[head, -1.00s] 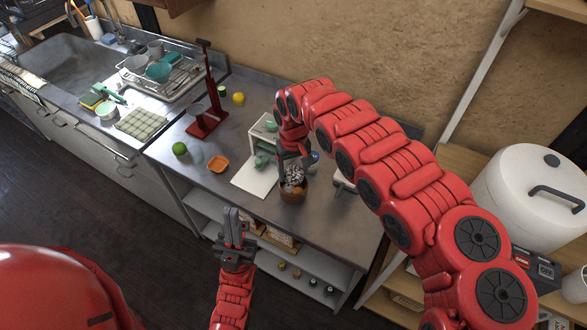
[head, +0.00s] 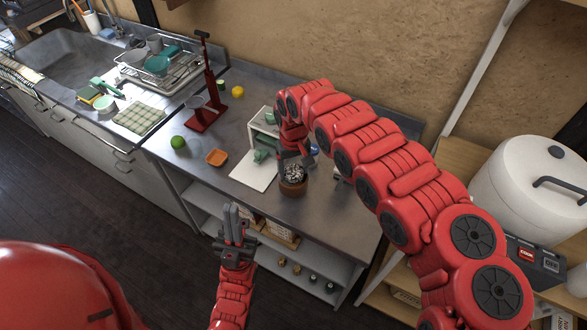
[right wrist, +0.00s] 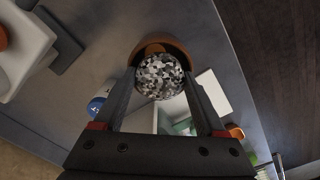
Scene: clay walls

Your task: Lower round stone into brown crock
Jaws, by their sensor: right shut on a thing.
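The round stone (head: 294,172), speckled black, white and grey, is at the mouth of the brown crock (head: 292,190), near the table's front edge. My right gripper (head: 293,158) is shut on the stone from above. In the right wrist view the stone (right wrist: 160,77) sits between the two fingers, in front of the crock (right wrist: 176,48), whose rim shows beyond it. The stone hides much of the crock's inside, so how deep it sits cannot be told. My left gripper (head: 233,212) is in front of the table, apart from everything, its fingers close together.
A white board (head: 254,172) and a small white stand (head: 262,128) with green items are left of the crock. An orange dish (head: 216,158), green ball (head: 178,142) and red stand (head: 205,110) are further left.

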